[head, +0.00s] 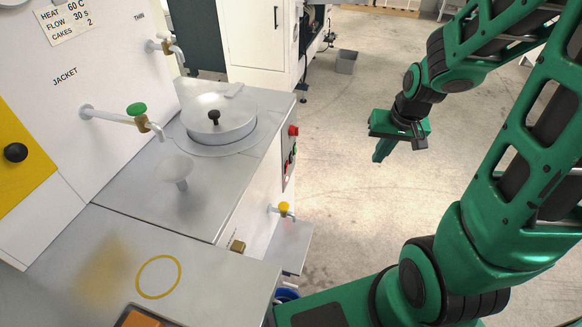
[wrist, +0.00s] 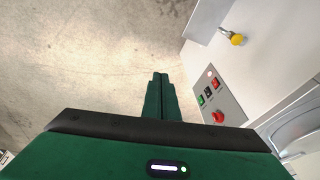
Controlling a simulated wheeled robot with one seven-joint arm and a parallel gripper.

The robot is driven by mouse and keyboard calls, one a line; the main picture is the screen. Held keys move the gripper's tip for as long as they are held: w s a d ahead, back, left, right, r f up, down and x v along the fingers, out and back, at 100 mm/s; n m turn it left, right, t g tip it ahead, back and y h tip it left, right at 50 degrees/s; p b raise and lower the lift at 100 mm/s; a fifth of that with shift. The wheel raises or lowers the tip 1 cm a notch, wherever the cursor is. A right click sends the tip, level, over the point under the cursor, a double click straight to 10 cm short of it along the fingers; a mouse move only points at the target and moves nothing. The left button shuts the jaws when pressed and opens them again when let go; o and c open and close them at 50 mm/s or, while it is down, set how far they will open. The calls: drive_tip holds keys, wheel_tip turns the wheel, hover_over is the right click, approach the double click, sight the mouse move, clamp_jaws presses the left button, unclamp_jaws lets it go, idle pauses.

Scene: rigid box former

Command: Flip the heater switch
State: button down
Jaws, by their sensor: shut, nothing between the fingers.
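A grey control panel (head: 290,157) is on the right side face of the white machine, below the worktop edge. In the wrist view the panel (wrist: 217,101) carries a green control (wrist: 201,100), a small dark switch (wrist: 208,92), a red control (wrist: 215,83) and a round red knob (wrist: 218,117). Their labels are too small to read, so I cannot tell which is the heater switch. My gripper (head: 379,157) is shut and empty, pointing down over open floor to the right of the panel. In the wrist view its fingertips (wrist: 160,75) are together, apart from the panel.
A yellow-handled tap (head: 284,208) sticks out below the panel above a grey shelf (head: 288,246). Floor between gripper and machine is clear.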

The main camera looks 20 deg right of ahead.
sight(287, 168)
drive_tip(key=w+a+f+m+t+y, duration=0.1)
drive_tip(key=w+a+f+t, duration=0.3)
drive_tip(key=w+a+f, duration=0.7)
drive_tip(key=w+f+y, duration=0.1)
drive_tip(key=w+f, duration=0.2)
drive_tip(key=shift+w+a+f, duration=0.15)
drive_tip(key=shift+w+f, duration=0.05)
drive_tip(key=w+a+f, duration=0.5)
drive_tip(key=w+f, duration=0.2)
drive_tip(key=w, duration=0.1)
drive_tip(key=shift+f, duration=0.15)
